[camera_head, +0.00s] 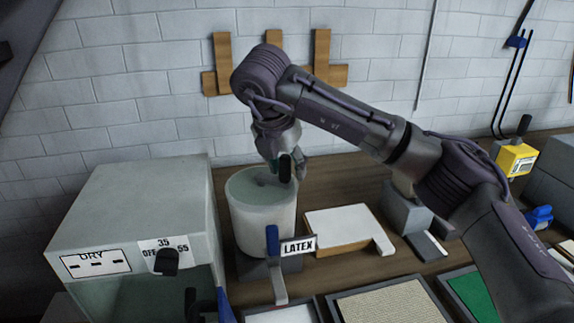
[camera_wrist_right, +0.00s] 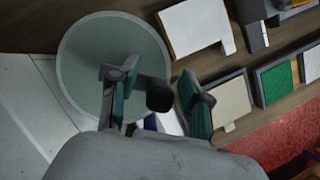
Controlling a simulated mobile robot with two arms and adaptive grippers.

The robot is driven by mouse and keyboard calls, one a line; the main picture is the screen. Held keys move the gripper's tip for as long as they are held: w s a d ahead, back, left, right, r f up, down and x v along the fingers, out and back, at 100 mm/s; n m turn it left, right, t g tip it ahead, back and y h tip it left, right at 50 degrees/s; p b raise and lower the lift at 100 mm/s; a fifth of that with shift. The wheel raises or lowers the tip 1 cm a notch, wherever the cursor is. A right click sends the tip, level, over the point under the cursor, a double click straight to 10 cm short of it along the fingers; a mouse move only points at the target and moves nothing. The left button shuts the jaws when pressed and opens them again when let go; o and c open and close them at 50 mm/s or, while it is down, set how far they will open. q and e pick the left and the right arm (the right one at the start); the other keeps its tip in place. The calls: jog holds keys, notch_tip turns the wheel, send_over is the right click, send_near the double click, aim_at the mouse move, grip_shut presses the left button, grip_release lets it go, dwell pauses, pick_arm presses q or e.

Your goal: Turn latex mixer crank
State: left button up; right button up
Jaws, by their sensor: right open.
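The latex mixer is a pale cylindrical tub (camera_head: 258,222) with a grey-green top, standing on the bench behind a LATEX label (camera_head: 298,246). A black crank knob (camera_head: 285,168) stands up at the tub's right rim. My right gripper (camera_head: 290,160) reaches down over it from above. In the right wrist view, the open fingers of my right gripper (camera_wrist_right: 157,88) lie on either side of the black knob (camera_wrist_right: 159,98), with a gap visible on the right. Contact with the left finger cannot be told. The tub's round top (camera_wrist_right: 100,45) shows behind the left finger. My left gripper is out of view.
A grey dryer box (camera_head: 140,215) stands left of the tub. A white-topped block (camera_head: 340,226) is to the right. Framed trays (camera_head: 395,302) line the front. A yellow device (camera_head: 515,158) sits far right.

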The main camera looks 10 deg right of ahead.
jog(key=v, duration=1.2)
jog(key=shift+w, duration=0.1)
